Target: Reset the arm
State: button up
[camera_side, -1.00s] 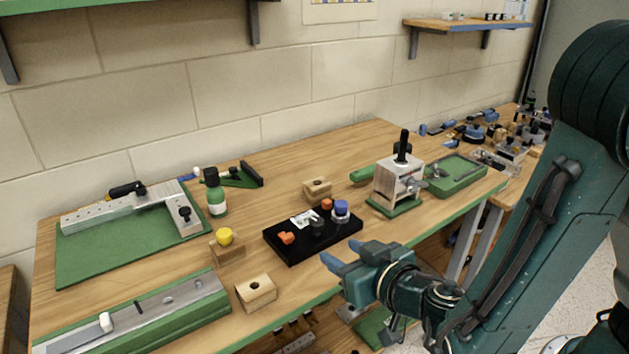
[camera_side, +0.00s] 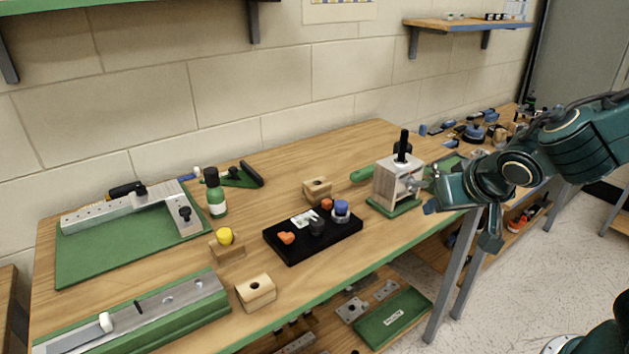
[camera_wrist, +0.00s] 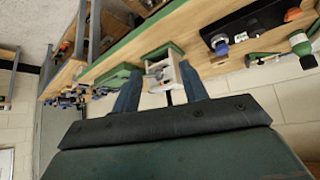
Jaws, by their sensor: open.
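My gripper (camera_side: 433,190) is at the right end of the bench in the side view, beside a metal block fixture with a black handle (camera_side: 392,181) on a green base. In the wrist view my gripper (camera_wrist: 159,70) shows two blue fingers spread apart with nothing held between them. The fixture (camera_wrist: 163,76) shows beyond the fingers in that view. In the side view the gripper partly hides the green tray (camera_side: 450,163) behind the fixture. Whether it touches anything there is hard to tell.
A black tray (camera_side: 291,255) with small coloured knobs lies mid-bench. A green bottle (camera_side: 216,203), a wooden block with a yellow knob (camera_side: 227,249), another wooden block (camera_side: 256,293) and a long metal rail (camera_side: 160,311) stand left. The floor right of the bench (camera_side: 560,270) is clear.

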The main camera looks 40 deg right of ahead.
jog(key=s+r+n+y, duration=0.1)
jog(key=s+r+n, duration=0.1)
jog(key=s+r, duration=0.2)
jog(key=s+d+r+n+g+y, duration=0.1)
jog(key=s+r+n+y, duration=0.1)
jog(key=s, duration=0.7)
jog(key=shift+s+d+r+n+y, duration=0.15)
jog(key=shift+s+r+n+y, duration=0.2)
jog(key=shift+r+n, duration=0.4)
jog(key=shift+r, duration=0.1)
dwell(0.4)
